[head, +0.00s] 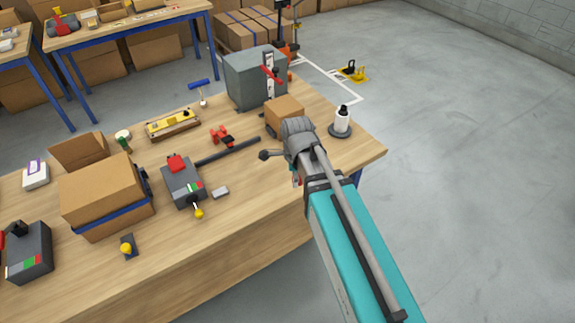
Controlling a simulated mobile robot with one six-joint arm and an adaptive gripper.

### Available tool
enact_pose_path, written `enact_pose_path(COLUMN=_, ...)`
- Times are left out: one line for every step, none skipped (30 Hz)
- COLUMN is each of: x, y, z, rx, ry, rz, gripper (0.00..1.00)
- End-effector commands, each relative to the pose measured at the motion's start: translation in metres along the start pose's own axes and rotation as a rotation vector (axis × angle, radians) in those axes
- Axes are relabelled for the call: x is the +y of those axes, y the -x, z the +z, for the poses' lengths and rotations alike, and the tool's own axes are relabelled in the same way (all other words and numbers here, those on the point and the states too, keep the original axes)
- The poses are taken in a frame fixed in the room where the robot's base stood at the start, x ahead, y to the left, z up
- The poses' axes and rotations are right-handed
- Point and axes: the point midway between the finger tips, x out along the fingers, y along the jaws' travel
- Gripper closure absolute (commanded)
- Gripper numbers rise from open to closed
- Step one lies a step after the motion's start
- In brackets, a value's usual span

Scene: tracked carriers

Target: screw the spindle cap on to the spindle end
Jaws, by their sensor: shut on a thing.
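My gripper (297,130) is at the end of my teal arm, over the right part of the workbench. Its grey housing hides the fingertips. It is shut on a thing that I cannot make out. A dark round knob (264,155) on a short stem sticks out to its left; I cannot tell whether this is the spindle cap or another part. A long dark rod (228,152) runs across the bench to the left of my gripper, its right end close by. I cannot tell for certain which thing bears the spindle end.
A white bottle-like post with a black top (342,121) stands right of my gripper. A small carton (284,110) and a grey cabinet (255,78) stand behind it. A grey box with a red top (183,183) and an open carton (105,200) are left. The front right bench is clear.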

Motion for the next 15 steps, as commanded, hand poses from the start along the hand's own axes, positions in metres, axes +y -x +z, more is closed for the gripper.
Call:
enact_pose_path(x=0.013, y=0.008, z=-0.004, rx=0.000, ry=0.000, rz=0.000, gripper=0.76)
enact_pose_path(x=0.018, y=0.010, z=-0.006, rx=0.000, ry=0.000, rz=0.000, gripper=0.76)
enact_pose_path(x=0.023, y=0.013, z=-0.007, rx=0.000, ry=0.000, rz=0.000, gripper=0.76)
enact_pose_path(x=0.025, y=0.013, z=-0.008, rx=0.000, ry=0.000, rz=0.000, gripper=0.76)
enact_pose_path(x=0.026, y=0.013, z=-0.009, rx=0.000, ry=0.000, rz=0.000, gripper=0.76)
enact_pose_path(x=0.029, y=0.014, z=-0.009, rx=0.000, ry=0.000, rz=0.000, gripper=0.76)
enact_pose_path(x=0.031, y=0.015, z=-0.010, rx=0.000, ry=0.000, rz=0.000, gripper=0.76)
enact_pose_path(x=0.032, y=0.016, z=-0.011, rx=0.000, ry=0.000, rz=0.000, gripper=0.76)
enact_pose_path(x=0.034, y=0.016, z=-0.011, rx=0.000, ry=0.000, rz=0.000, gripper=0.76)
enact_pose_path(x=0.035, y=0.017, z=-0.011, rx=0.000, ry=0.000, rz=0.000, gripper=0.76)
enact_pose_path(x=0.036, y=0.017, z=-0.012, rx=0.000, ry=0.000, rz=0.000, gripper=0.76)
enact_pose_path(x=0.037, y=0.018, z=-0.012, rx=0.000, ry=0.000, rz=0.000, gripper=0.76)
enact_pose_path(x=0.038, y=0.018, z=-0.012, rx=0.000, ry=0.000, rz=0.000, gripper=0.76)
enact_pose_path(x=0.038, y=0.018, z=-0.013, rx=0.000, ry=0.000, rz=0.000, gripper=0.76)
enact_pose_path(x=0.038, y=0.018, z=-0.013, rx=0.000, ry=0.000, rz=0.000, gripper=0.76)
